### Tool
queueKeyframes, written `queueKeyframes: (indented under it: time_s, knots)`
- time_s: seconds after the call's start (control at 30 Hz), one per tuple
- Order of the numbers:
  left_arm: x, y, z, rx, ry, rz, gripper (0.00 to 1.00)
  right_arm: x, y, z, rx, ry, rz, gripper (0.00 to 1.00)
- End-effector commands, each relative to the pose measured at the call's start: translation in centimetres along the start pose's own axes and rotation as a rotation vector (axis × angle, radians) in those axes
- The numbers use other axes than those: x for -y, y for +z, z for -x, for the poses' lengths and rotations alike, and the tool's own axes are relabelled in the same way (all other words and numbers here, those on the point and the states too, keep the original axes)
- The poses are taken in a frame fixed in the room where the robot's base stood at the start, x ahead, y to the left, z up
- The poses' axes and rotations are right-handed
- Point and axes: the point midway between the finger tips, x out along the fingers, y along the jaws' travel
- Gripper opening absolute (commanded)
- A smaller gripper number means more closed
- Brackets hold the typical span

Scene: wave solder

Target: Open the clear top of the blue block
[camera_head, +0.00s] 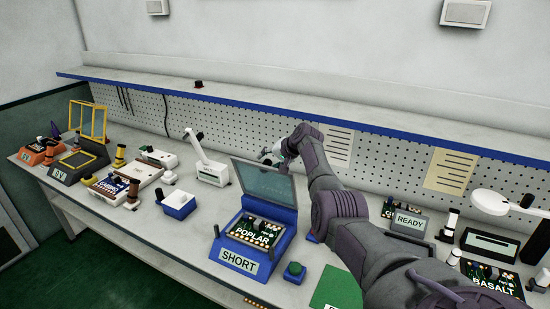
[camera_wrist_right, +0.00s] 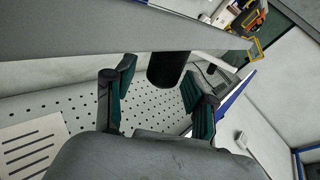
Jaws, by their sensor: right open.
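The blue block (camera_head: 240,250) stands on the bench in the head view, with a SHORT label on its front and a POPLAR board (camera_head: 254,232) inside. Its clear top (camera_head: 264,182) is raised, tilted back above the block's rear edge. My right gripper (camera_head: 268,156) is just behind and above the raised top's upper edge; the arm partly hides its fingers. In the right wrist view my right gripper (camera_wrist_right: 155,92) has its fingers apart. A dark cylinder (camera_wrist_right: 167,70) shows between them beside a grey panel (camera_wrist_right: 80,32); I cannot tell whether they touch it. My left gripper is not in view.
A white device (camera_head: 211,173) stands behind. The pegboard (camera_head: 230,125) and blue-edged shelf (camera_head: 200,97) rise behind my gripper.

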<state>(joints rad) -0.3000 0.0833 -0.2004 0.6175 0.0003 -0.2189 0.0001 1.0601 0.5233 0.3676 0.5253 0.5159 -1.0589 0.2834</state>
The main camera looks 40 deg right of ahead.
Motion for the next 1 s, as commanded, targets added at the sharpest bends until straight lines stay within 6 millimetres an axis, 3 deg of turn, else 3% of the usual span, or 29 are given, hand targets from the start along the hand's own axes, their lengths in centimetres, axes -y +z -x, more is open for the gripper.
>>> queueKeyframes:
  time_s: [0.33, 0.8, 1.0]
  knots:
    - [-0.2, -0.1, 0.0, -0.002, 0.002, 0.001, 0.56, -0.1, 0.1, 3.0, -0.002, 0.002, 0.003, 0.55]
    - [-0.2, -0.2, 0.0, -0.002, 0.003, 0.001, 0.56, 0.0, -0.1, 10.7, -0.004, -0.001, 0.001, 0.55]
    - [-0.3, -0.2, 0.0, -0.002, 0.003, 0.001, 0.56, -0.1, -0.1, 11.8, -0.001, 0.000, 0.000, 0.55]
